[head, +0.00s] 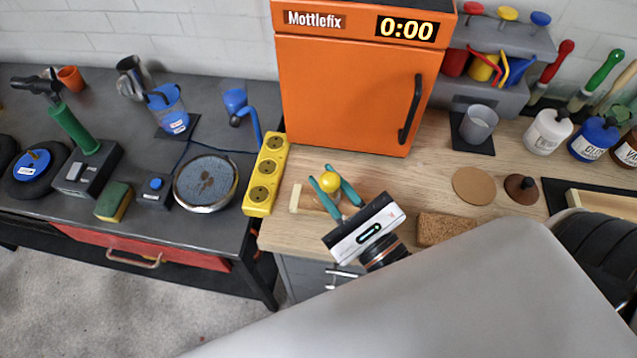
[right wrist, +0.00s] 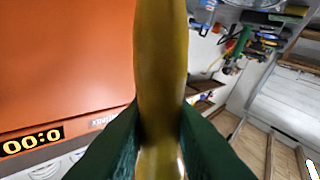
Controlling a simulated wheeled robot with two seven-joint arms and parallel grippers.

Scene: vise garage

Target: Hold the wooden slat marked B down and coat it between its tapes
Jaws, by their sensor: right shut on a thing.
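My right gripper (head: 338,190) is over the front left part of the wooden workbench (head: 285,230). Its teal fingers are shut on a yellow-handled tool (head: 330,182). The yellow handle (right wrist: 161,60) fills the middle of the right wrist view between the dark green fingers. The tool's working end is hidden. A pale wooden slat (head: 309,203) lies partly behind the fingers, with a lighter left end (head: 295,197). Its right part is hidden, and no letter or tape can be read. I cannot tell whether the tool touches it. My left gripper is out of view.
An orange cabinet (head: 345,95) stands behind the gripper. A yellow power strip (head: 265,175) is to its left, and a brown block (head: 440,228) to its right. Bottles, including a white one (head: 548,131), stand at the back right. My pale arm covers the lower right.

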